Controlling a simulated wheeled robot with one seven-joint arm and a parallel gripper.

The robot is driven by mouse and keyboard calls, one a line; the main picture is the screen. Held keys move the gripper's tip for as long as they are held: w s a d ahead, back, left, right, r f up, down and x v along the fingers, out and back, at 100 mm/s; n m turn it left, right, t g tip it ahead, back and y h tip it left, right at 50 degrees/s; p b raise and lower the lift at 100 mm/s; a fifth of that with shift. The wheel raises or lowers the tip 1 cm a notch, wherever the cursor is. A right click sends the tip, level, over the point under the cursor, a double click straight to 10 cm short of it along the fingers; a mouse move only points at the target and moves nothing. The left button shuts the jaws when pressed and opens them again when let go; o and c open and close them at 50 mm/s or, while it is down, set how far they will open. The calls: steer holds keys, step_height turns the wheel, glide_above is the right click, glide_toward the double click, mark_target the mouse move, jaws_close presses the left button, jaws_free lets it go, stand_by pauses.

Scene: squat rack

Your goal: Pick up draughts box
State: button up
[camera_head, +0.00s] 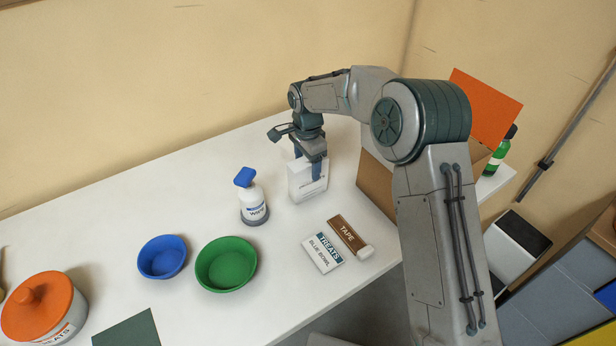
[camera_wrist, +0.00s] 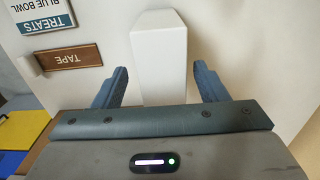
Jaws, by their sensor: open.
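A white upright box (camera_head: 307,184) with small lettering, too small to read, stands on the white table; I take it for the draughts box. In the wrist view the white box (camera_wrist: 160,62) rises between the two blue fingers of my gripper (camera_wrist: 161,80). The fingers are open, with a visible gap on each side of the box. In the head view my gripper (camera_head: 308,164) points down over the box's top, and one finger hides part of its front.
A spray bottle (camera_head: 252,200) stands close left of the box. Blue (camera_head: 162,257) and green (camera_head: 226,265) bowls lie nearer. A tape sign (camera_head: 347,234) and a treats sign (camera_head: 322,254) lie to the front right. A brown open carton (camera_head: 375,184) stands right, partly behind my arm.

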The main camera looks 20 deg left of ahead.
mark_target(302, 187)
steer(key=f, duration=0.4)
steer(key=shift+w+f+p, duration=0.1)
steer(key=shift+w+p, duration=0.15)
steer(key=shift+p, duration=0.05)
steer(key=c, duration=1.2)
steer(key=shift+c, duration=0.4)
